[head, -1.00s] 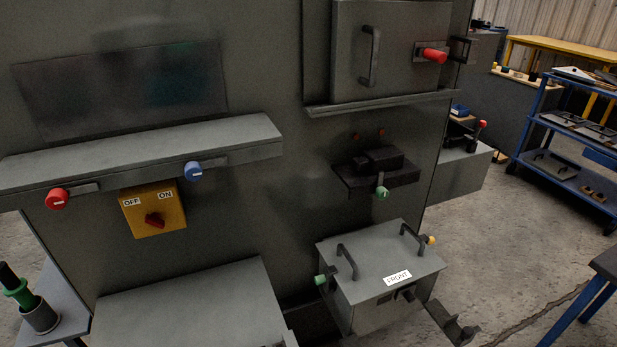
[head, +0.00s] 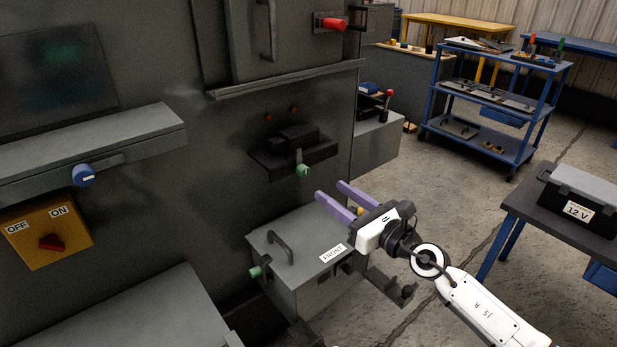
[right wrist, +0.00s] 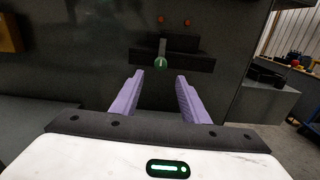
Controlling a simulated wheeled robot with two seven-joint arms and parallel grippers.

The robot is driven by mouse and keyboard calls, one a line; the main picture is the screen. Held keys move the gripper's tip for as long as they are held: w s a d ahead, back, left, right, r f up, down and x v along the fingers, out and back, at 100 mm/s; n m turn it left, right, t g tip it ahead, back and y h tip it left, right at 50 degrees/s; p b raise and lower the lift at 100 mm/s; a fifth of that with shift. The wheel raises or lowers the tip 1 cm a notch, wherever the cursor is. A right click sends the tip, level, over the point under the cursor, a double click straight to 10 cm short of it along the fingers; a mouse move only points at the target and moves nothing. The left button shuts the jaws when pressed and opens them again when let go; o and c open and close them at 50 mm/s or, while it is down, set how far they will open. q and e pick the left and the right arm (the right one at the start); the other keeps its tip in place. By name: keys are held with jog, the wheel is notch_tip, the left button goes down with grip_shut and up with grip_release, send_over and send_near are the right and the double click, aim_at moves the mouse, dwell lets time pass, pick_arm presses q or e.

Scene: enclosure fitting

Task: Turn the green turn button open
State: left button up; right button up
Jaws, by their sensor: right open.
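A green turn button (head: 303,170) hangs at the front of a black bracket (head: 268,165) on the dark cabinet wall, its short grey lever pointing down. It also shows in the right wrist view (right wrist: 161,63), ahead of my fingers and near the middle of the gap. My right gripper (head: 330,190) is open and empty, its purple fingers apart (right wrist: 160,76). It is to the right of and a little below the button, not touching it. A second green knob (head: 255,272) is on the left side of the grey box marked FRONT. My left gripper is out of view.
The grey box (head: 285,232) with a handle stands below the bracket, close under my right gripper. A ledge (head: 290,80) and a door with a red knob (head: 330,24) are above. A yellow switch box (head: 70,228) is at left.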

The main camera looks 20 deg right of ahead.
aim_at(306, 172)
jog(key=b+x, duration=0.2)
jog(key=x, duration=0.7)
jog(key=shift+d, duration=0.1)
jog(key=shift+b+x, duration=0.3)
jog(key=shift+x, duration=0.45)
grip_shut()
